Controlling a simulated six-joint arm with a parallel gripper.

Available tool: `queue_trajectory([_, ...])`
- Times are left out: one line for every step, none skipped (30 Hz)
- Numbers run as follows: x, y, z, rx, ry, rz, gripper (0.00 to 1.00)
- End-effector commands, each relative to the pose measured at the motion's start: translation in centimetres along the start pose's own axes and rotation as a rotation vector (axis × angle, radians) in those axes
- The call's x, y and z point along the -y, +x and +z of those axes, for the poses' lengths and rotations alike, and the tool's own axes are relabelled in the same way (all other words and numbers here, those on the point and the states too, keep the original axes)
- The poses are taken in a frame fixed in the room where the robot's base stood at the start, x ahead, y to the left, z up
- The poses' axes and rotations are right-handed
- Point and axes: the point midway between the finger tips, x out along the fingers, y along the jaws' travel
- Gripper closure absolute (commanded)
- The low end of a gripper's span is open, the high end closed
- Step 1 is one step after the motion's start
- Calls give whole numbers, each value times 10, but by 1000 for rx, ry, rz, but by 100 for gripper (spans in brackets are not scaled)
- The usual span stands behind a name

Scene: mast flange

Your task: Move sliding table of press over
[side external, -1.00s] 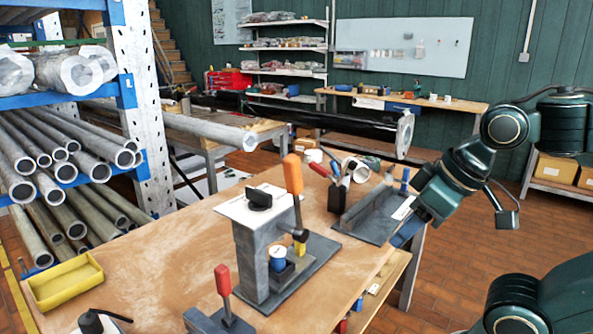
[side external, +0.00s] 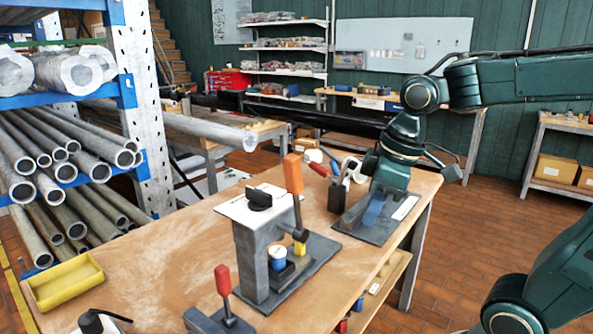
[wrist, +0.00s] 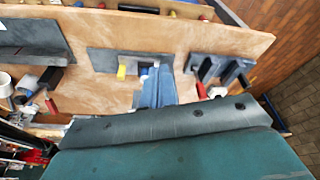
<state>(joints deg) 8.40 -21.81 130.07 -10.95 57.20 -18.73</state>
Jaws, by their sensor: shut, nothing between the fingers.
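The press stands on the wooden table in the side external view, with a grey column, a white top plate (side external: 259,207) and an orange-handled lever (side external: 293,174). On its dark base plate is a small dark sliding table (side external: 288,272) bearing a blue-and-white cup-like piece (side external: 278,258). A yellow block (side external: 299,248) is at its back right. My gripper (side external: 374,212) is shut and empty, pointing down over the dark tray behind and right of the press, apart from the press. Its blue fingers (wrist: 155,88) show in the wrist view; their tips are hard to make out.
The dark tray (side external: 350,224) and a holder with red-handled tools (side external: 337,193) are close to my gripper. A red-handled clamp (side external: 222,281) stands at the front and a yellow bin (side external: 65,282) at the left. The wooden table (side external: 160,255) is bare left of the press.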

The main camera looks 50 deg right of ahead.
Motion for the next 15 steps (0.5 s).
queue_trajectory([-6,4,-6,22,-28,-17,100])
queue_trajectory([-8,6,-10,33,-48,-28,100])
queue_trajectory([-12,9,-14,47,-76,-42,100])
queue_trajectory([-15,11,-17,56,-97,-53,100])
queue_trajectory([-18,13,-20,64,-117,-64,100])
queue_trajectory([-22,16,-24,75,-144,-79,100])
queue_trajectory([-26,19,-27,84,-166,-92,100])
queue_trajectory([-29,21,-30,91,-186,-103,100])
queue_trajectory([-34,25,-34,99,-215,-119,100])
queue_trajectory([-37,28,-38,104,-237,-130,100])
queue_trajectory([-41,30,-41,109,-258,-142,100])
queue_trajectory([-46,34,-45,114,-288,-159,100])
queue_trajectory([-50,37,-48,118,-311,-171,100])
queue_trajectory([-54,40,-51,119,-335,-183,100])
queue_trajectory([-60,44,-56,121,-365,-197,100])
